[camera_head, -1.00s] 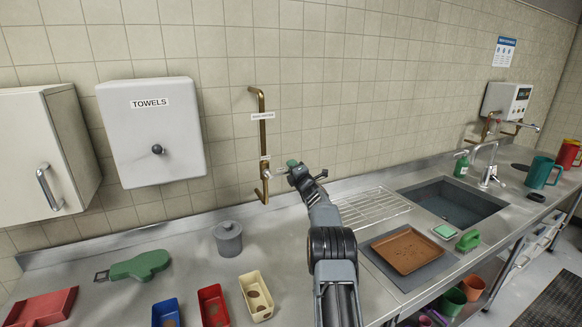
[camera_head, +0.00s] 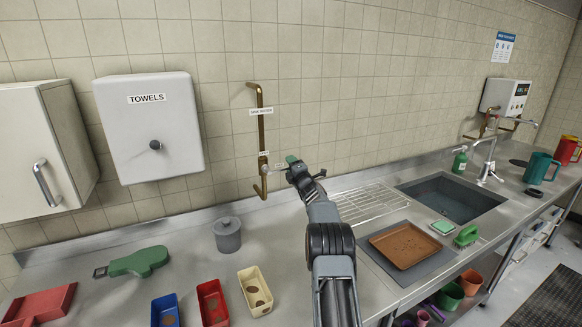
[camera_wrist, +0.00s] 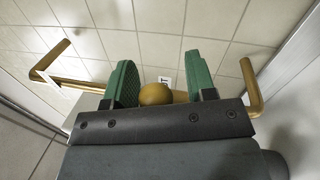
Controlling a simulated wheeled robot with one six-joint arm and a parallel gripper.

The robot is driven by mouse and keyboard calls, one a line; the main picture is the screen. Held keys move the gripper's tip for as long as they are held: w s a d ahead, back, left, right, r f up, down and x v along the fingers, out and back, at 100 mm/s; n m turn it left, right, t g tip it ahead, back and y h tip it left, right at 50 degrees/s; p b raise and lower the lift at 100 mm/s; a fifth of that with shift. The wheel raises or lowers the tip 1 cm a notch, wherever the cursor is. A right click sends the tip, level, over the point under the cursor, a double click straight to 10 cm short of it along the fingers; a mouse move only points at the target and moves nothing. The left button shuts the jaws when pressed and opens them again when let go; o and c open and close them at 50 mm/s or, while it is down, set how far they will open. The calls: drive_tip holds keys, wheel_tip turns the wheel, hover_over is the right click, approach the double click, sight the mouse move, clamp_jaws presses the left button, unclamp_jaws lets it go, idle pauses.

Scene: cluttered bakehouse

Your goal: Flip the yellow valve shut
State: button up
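A brass pipe (camera_head: 261,130) runs up the tiled wall, with a white label and a small tag; a pale fitting (camera_head: 263,167) sits low on it. My gripper (camera_head: 292,163) is just right of this fitting. In the wrist view my gripper (camera_wrist: 159,75) has its two green fingers apart. A rounded yellow-brown knob (camera_wrist: 156,94) shows between them, possibly part of the valve; I cannot tell whether either finger touches it. The brass pipe (camera_wrist: 258,88) passes behind the fingers. No clear yellow lever shows in the head view, so the valve's setting cannot be told.
A towel dispenser (camera_head: 150,125) hangs left of the pipe. Below on the steel counter are a grey lidded pot (camera_head: 227,236), a cream tin (camera_head: 255,291) and a red tin (camera_head: 212,303). A wire rack (camera_head: 368,207) and a brown tray (camera_head: 404,245) lie right of my arm.

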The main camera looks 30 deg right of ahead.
idle(0.3)
drive_tip(key=b+v, duration=0.5)
drive_tip(key=v, duration=0.8)
drive_tip(key=shift+s, duration=0.4)
